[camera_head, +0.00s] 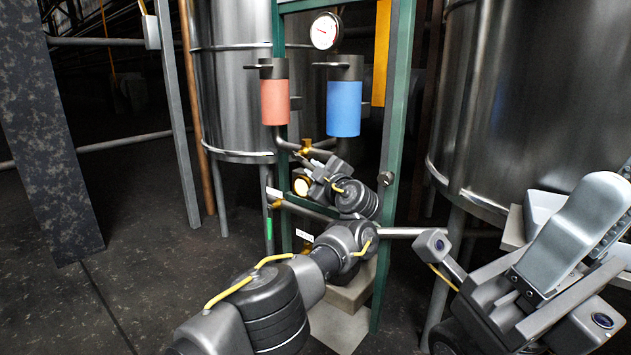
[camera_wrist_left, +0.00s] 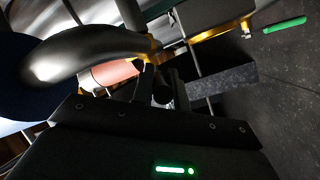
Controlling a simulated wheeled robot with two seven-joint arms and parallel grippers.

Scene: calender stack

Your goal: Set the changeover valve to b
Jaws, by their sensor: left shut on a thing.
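The changeover valve (camera_head: 306,146) is a small brass body on the pipes below a red canister (camera_head: 274,100) and a blue canister (camera_head: 343,105). My left gripper (camera_head: 308,164) reaches up to it from below, its wrist hiding part of the pipework. In the left wrist view, the left gripper (camera_wrist_left: 162,88) is shut on a small dark piece, which looks like the valve's handle, just below the brass (camera_wrist_left: 152,50). The red canister (camera_wrist_left: 110,73) shows behind the fingers. The handle's exact direction and any a or b marks cannot be read.
A green frame post (camera_head: 394,130) stands right of the canisters, with a round gauge (camera_head: 325,31) above. Large steel tanks (camera_head: 232,80) (camera_head: 535,90) flank the frame. A green handle (camera_head: 269,228) hangs at the left post. Open floor lies at the left.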

